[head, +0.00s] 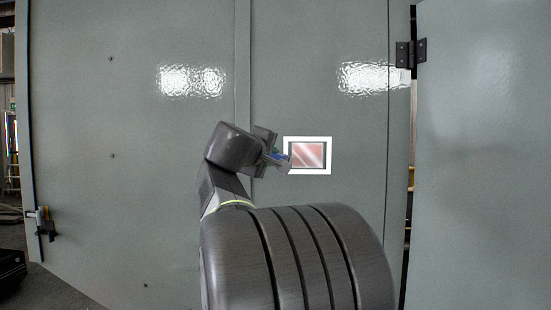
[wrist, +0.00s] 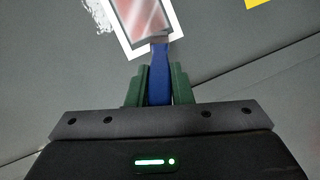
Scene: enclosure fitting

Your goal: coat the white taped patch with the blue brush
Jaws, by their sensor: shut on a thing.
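The white taped patch (head: 307,141) is a rectangular white border on the grey cabinet door, with a glossy reddish inside crossed by pale diagonal streaks. It also shows at the top of the wrist view (wrist: 122,30), tilted and cut off. My gripper (head: 279,161) is at the patch's left edge in the head view. In the wrist view its green fingers (wrist: 158,72) are shut on the blue brush (wrist: 158,82), around its handle. The brush's far end overlaps the patch's near edge; I cannot tell whether it touches. Its bristles are hard to make out.
The grey cabinet doors (head: 140,210) fill most of the head view, with bright reflections above the patch. A dark hinge (head: 410,54) and another grey panel (head: 485,150) are at the right. A latch (head: 43,222) is at the lower left. A yellow piece (wrist: 258,3) shows in the wrist view.

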